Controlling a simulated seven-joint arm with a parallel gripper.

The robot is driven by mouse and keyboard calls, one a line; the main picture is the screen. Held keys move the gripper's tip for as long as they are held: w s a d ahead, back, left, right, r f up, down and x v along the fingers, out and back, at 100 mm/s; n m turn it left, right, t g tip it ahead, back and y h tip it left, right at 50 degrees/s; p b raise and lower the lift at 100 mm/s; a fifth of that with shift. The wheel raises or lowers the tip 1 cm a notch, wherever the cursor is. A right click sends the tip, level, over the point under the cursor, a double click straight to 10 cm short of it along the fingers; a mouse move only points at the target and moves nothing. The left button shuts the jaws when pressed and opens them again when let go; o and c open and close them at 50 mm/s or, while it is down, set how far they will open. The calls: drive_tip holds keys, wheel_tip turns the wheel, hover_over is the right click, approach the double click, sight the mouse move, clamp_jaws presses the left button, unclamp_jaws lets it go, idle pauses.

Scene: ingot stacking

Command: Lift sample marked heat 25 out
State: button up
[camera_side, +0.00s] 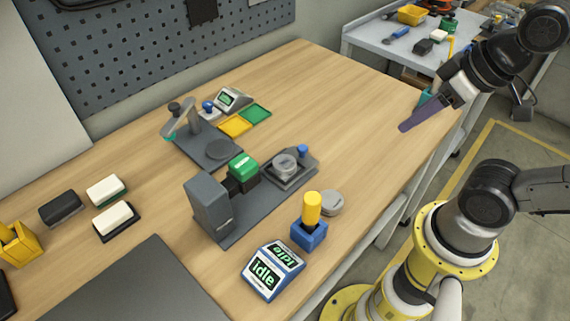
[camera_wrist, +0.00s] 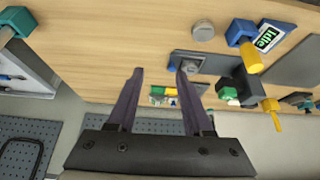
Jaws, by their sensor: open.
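A grey round sample (camera_side: 285,163) sits in a square holder at the right end of the grey machine (camera_side: 212,205) with a green block. A second grey disc (camera_side: 331,202) lies loose on the table behind the blue block; it also shows in the wrist view (camera_wrist: 203,30). I cannot read a heat marking on either. My gripper (camera_side: 406,126) is raised over the table's right end, apart from both discs. In the wrist view its two purple fingers (camera_wrist: 160,73) are spread with nothing between them. The holder plate shows just beyond the right fingertip.
A blue block with a yellow handle (camera_side: 312,207) and a display reading "Idle" (camera_side: 272,270) stand near the front edge. A grey stand with a lever (camera_side: 185,125), coloured trays (camera_side: 235,125) and boxed erasers (camera_side: 107,190) lie farther off. The table's right end is clear.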

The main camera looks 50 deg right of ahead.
drive_tip(key=o, duration=0.7)
